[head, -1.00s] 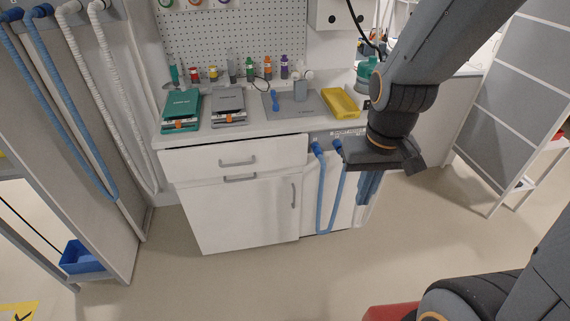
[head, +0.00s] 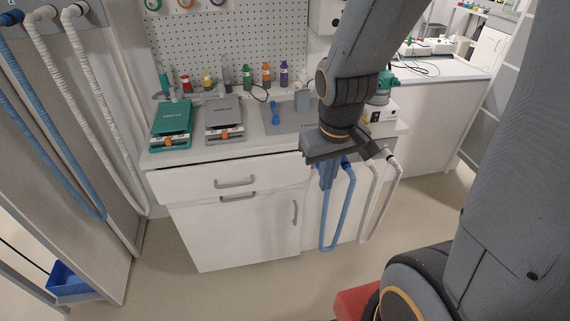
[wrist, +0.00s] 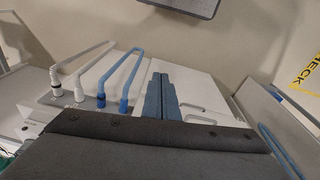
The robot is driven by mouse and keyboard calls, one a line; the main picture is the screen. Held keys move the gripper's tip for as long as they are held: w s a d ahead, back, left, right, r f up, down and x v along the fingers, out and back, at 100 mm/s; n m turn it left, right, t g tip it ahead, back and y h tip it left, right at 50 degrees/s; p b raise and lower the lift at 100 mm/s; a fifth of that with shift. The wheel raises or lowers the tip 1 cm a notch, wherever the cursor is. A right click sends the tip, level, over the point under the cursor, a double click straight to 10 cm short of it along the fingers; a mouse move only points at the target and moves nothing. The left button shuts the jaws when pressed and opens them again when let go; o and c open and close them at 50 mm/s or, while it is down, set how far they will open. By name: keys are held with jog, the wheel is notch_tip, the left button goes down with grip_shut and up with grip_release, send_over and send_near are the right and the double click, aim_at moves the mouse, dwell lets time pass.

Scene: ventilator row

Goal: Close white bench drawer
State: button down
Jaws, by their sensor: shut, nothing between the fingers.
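The white bench drawer (head: 200,187) is the top drawer of the white bench, on the left half of its front in the head view. It stands out from the cabinet below, with a narrow dark gap under the worktop, so it is partly open. Its grey bar handle (head: 235,183) is in plain view. My gripper (head: 327,180) points down to the right of the drawer, in front of the blue hose, apart from the drawer in the head view. Its blue-grey fingers (wrist: 161,98) are together and empty in the wrist view.
A blue looped hose (head: 341,215) and a white one (head: 386,200) hang at the bench's right side. A teal scale (head: 172,122) and a grey scale (head: 224,118) stand on the worktop. A lower cabinet door (head: 240,235) is shut. The floor in front is clear.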

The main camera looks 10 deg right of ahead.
jog(key=w+d+f+n+t, duration=0.3)
jog(key=w+d+f+n, duration=0.2)
jog(key=w+n, duration=0.3)
jog(key=n+t+y, duration=0.1)
jog(key=n+y, duration=0.4)
jog(key=n, duration=0.2)
send_near(280, 178)
notch_tip(280, 178, down, 3)
jog(key=s+a, duration=0.2)
jog(key=s, duration=0.1)
jog(key=shift+w+d+f+p, duration=0.1)
jog(key=shift+w+p, duration=0.4)
jog(key=shift+w, duration=0.65)
jog(key=shift+w+d+f+p, duration=0.1)
jog(key=shift+w+p, duration=0.4)
jog(key=shift+w, duration=0.7)
